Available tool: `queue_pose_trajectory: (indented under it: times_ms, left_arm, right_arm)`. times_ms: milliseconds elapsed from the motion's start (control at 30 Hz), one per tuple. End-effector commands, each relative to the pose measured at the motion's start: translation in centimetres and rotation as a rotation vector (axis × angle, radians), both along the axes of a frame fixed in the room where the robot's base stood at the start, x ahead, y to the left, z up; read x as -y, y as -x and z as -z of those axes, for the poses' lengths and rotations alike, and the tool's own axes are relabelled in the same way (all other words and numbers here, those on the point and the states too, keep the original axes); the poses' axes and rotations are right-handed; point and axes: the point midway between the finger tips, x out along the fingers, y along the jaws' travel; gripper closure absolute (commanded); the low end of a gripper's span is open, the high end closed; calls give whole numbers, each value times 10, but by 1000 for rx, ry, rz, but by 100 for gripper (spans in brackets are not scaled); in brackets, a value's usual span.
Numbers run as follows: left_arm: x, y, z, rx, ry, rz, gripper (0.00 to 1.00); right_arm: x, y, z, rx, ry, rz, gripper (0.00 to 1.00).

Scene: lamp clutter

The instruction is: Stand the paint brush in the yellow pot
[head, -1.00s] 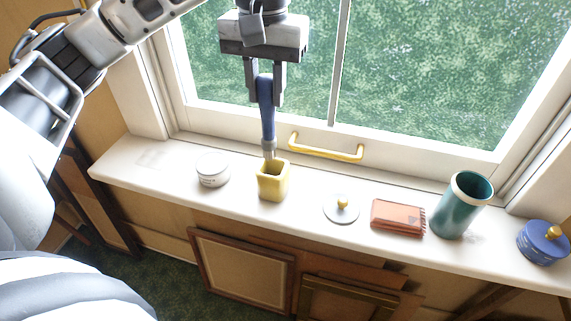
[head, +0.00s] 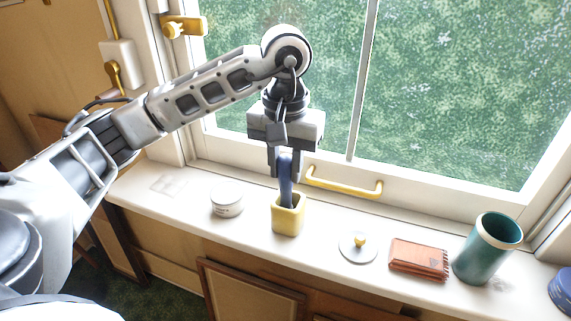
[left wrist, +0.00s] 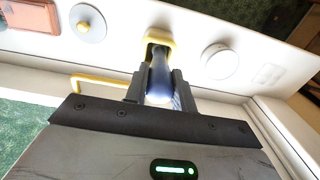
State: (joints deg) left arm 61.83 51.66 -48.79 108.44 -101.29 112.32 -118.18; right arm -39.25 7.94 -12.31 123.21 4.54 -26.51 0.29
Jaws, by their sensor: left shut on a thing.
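The yellow pot (head: 289,222) stands on the white window sill, left of the middle. The paint brush (head: 286,188) has a blue handle and is held nearly upright, its lower end inside the pot's mouth. How deep it reaches is hidden by the pot's wall. My left gripper (head: 285,174) is shut on the brush handle just above the pot. In the left wrist view the blue handle (left wrist: 159,84) lies between the fingers (left wrist: 160,88), with the pot (left wrist: 158,40) beyond. My right gripper is not in view.
On the white sill (head: 330,243) a white tin (head: 227,203) stands left of the pot. A yellow window handle (head: 344,186) is close behind.

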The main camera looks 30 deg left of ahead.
Motion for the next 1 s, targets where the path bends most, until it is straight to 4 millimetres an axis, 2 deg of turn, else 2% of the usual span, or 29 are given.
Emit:
queue_pose_trajectory:
  times_ms: [133,167,233,500,667,767,1000]
  left_arm:
    - [0,0,5,0,0,0,100]
    - [0,0,4,0,0,0,72]
    - [0,0,3,0,0,0,53]
    - [0,0,2,0,0,0,53]
    - [0,-1,-8,3,0,0,53]
    - [0,-1,-26,5,1,1,53]
    - [0,-1,-83,6,-1,-1,53]
  right_arm:
    - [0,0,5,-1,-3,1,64]
    - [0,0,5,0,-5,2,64]
    - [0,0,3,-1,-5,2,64]
    - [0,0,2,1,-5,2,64]
    - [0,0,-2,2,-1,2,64]
    - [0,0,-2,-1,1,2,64]
    - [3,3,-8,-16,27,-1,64]
